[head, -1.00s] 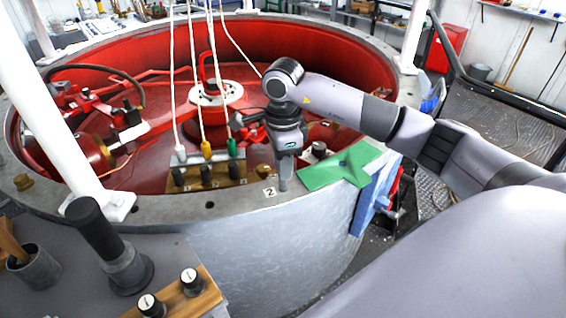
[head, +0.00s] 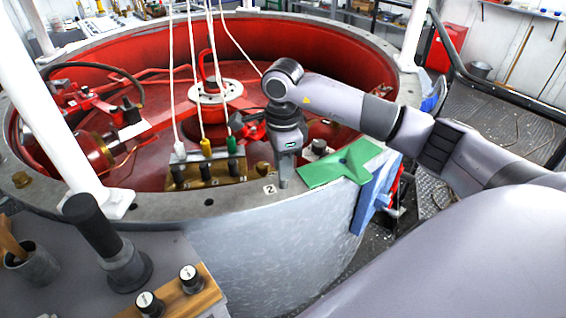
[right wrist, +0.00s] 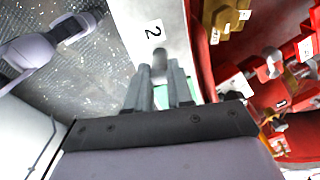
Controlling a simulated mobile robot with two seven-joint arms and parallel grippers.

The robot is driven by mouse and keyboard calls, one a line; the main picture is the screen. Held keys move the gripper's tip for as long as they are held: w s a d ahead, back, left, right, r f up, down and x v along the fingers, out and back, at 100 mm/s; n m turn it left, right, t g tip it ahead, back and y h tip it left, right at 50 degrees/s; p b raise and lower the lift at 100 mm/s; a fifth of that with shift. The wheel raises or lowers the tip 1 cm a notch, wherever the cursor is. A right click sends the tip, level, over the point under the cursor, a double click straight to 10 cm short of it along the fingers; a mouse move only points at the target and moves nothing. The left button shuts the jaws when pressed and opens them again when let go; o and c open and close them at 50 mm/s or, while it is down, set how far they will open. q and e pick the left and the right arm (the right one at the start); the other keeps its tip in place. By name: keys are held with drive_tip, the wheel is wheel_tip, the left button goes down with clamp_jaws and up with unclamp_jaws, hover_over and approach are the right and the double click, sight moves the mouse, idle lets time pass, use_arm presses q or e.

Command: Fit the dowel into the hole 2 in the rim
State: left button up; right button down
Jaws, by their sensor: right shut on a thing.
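My right gripper (head: 284,182) points down at the rim (head: 236,202) of the big red-lined tub. Its fingertips are right beside the label "2" (head: 269,189), which also shows on the rim in the right wrist view (right wrist: 153,30). My right gripper in that view (right wrist: 161,72) is shut on the dowel, which the fingers mostly hide. A grey rounded shape (right wrist: 159,57) shows just past the fingertips by the label; I cannot tell whether it is the dowel's end or hole 2. How deep the dowel sits is hidden. My left gripper is not in view.
A green cloth (head: 335,167) lies over the rim just right of the gripper, with a blue cloth (head: 372,197) hanging outside. A wooden block with black knobs and cables (head: 208,172) stands inside the rim to the left. A dark hole (head: 209,202) shows further left.

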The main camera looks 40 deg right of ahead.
drive_tip(key=shift+f, duration=0.3)
drive_tip(key=c, duration=0.9)
unclamp_jaws()
drive_tip(key=shift+r, duration=0.1)
wheel_tip(320, 180, up, 7)
drive_tip(key=shift+r+b, duration=0.1)
drive_tip(key=shift+b, duration=0.35)
